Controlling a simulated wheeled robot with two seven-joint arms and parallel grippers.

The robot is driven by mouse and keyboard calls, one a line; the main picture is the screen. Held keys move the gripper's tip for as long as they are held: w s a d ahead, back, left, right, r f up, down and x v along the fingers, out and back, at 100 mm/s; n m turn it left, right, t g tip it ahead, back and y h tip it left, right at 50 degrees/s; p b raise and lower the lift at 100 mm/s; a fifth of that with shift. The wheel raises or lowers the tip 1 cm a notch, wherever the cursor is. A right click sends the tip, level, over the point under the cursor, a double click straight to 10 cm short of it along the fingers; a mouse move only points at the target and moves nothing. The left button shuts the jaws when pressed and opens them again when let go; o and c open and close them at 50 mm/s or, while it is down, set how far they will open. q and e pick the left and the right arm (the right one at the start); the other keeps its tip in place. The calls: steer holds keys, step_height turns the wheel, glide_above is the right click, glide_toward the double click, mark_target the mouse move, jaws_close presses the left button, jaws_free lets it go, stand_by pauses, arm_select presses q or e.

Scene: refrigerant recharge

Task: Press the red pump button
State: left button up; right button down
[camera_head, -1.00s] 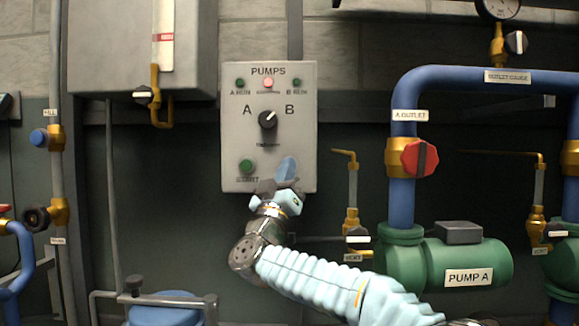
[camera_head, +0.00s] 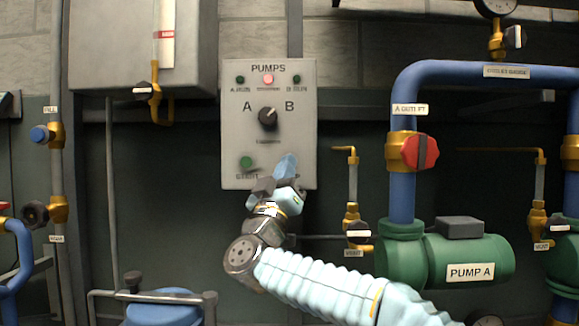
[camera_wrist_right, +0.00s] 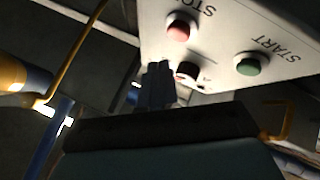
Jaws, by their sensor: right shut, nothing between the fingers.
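The grey PUMPS control panel (camera_head: 232,125) hangs on the wall. In the right wrist view, the red STOP button (camera_wrist_right: 181,25) protrudes from the panel beside the green START button (camera_wrist_right: 251,64). In the head view, the green button (camera_head: 246,162) is at the panel's lower left, while the red button is hidden behind my right gripper (camera_head: 286,166). That gripper is in front of the panel's lower right. Its shut, empty fingers also show in the right wrist view (camera_wrist_right: 158,85), below the red button in the picture; contact is not visible. My left gripper is out of view.
The panel has an A/B selector knob (camera_head: 268,117) and a lit red lamp (camera_head: 268,79). To the right are a blue pipe (camera_head: 402,190), a red valve handle (camera_head: 420,152), a thin brass vent pipe (camera_head: 353,180) and green Pump A (camera_head: 465,258).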

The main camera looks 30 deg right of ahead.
steer(key=shift+s+a+b, duration=0.3)
steer(key=shift+s+a, duration=0.15)
steer(key=shift+s, duration=0.3)
steer(key=shift+s+a+b, duration=0.25)
steer(key=shift+s+a, duration=0.2)
steer(key=shift+s, duration=0.25)
